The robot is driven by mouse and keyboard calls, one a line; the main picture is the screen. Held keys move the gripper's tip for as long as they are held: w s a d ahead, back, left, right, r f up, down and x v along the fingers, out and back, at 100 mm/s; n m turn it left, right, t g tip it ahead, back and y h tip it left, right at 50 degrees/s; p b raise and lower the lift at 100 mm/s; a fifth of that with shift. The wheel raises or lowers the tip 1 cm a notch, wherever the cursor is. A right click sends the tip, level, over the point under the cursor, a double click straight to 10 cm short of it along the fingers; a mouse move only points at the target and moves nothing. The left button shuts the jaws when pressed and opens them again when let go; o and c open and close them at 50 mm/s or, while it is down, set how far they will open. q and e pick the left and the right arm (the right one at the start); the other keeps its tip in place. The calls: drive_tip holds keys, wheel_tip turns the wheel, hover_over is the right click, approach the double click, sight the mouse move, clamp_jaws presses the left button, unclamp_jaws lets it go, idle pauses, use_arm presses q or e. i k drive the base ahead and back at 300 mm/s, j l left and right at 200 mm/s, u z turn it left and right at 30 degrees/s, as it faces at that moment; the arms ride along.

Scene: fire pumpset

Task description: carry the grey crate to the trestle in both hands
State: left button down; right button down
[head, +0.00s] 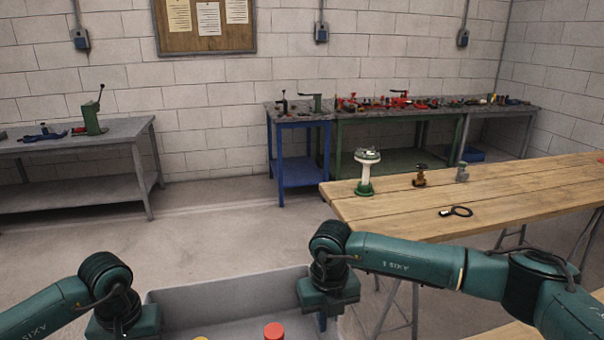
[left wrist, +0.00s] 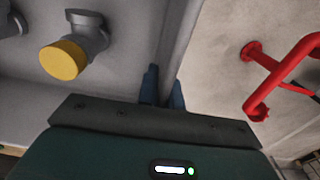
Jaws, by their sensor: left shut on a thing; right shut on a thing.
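The grey crate (head: 230,292) is at the bottom of the head view, before my body; its near part is cut off by the frame. My right gripper (head: 328,312) is shut on its right wall. My left gripper is at the left wall (head: 122,330); in the left wrist view its fingers (left wrist: 163,90) straddle the crate's wall (left wrist: 178,40). A red-capped part (head: 274,331) and a yellow-capped fitting (left wrist: 65,58) are inside. The trestle (head: 480,195), a plank-topped table, stands to the right, beyond my right arm and apart from the crate.
On the trestle are a white-and-green part (head: 366,172), a brass valve (head: 419,176), a small grey part (head: 462,172) and a black ring-shaped item (head: 456,211). Benches (head: 75,150) line the back. Red pipework (left wrist: 285,75) shows outside the crate. Floor (head: 225,220) ahead is clear.

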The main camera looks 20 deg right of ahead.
sight(564, 171)
drive_tip(key=i+j+z, duration=0.1)
drive_tip(key=i, duration=4.15)
drive_tip(key=i+j+z, duration=0.25)
drive_tip(key=i, duration=0.45)
drive_tip(key=i+l+z, duration=0.1)
drive_tip(key=i+z, duration=0.4)
